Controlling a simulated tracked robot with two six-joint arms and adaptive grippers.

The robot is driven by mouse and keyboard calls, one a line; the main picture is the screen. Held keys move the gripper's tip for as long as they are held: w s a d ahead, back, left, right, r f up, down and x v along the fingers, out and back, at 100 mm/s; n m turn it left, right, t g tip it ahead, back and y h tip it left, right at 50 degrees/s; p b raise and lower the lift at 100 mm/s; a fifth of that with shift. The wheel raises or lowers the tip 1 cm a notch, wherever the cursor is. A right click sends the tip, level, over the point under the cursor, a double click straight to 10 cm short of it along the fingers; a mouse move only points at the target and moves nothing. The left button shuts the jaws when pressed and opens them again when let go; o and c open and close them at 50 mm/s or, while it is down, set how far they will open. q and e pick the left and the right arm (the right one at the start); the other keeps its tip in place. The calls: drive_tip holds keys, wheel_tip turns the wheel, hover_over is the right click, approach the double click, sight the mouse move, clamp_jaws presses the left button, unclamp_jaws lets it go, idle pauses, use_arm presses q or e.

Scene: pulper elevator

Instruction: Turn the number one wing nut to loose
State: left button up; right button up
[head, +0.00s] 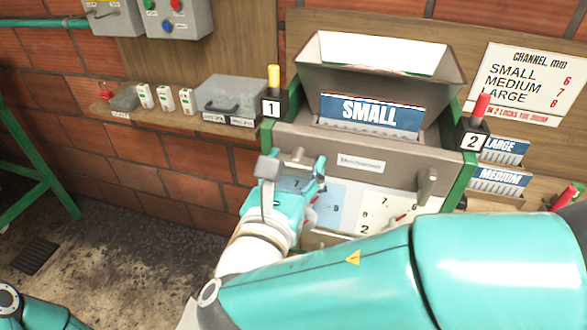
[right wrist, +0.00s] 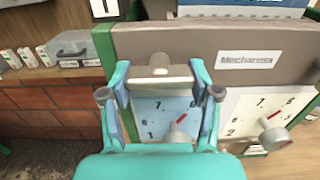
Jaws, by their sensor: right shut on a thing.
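The number one wing nut (right wrist: 160,76) is a pale metal bar on a round hub, at the left of the machine's grey-brown front panel. In the right wrist view its wings lie level, crosswise between the fingers. My right gripper (right wrist: 160,84) is shut on it, with one finger at each end. In the head view the right gripper (head: 295,172) partly hides this nut. The black number 1 plate (head: 271,107) stands above it under a yellow handle. My left gripper is not in view.
The second wing nut (head: 427,186) stands upright at the panel's right. Below are two dial plates with pointer knobs; the left dial (right wrist: 165,115) is close under my fingers. The SMALL sign (head: 370,113) is above. A shelf with a grey box (head: 231,94) is at left.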

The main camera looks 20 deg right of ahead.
drive_tip(key=o, duration=1.2)
drive_tip(key=shift+w, duration=0.1)
drive_tip(key=shift+c, duration=0.2)
drive_tip(key=shift+a, duration=0.15)
drive_tip(key=v, duration=0.7)
drive_tip(key=shift+s, duration=0.25)
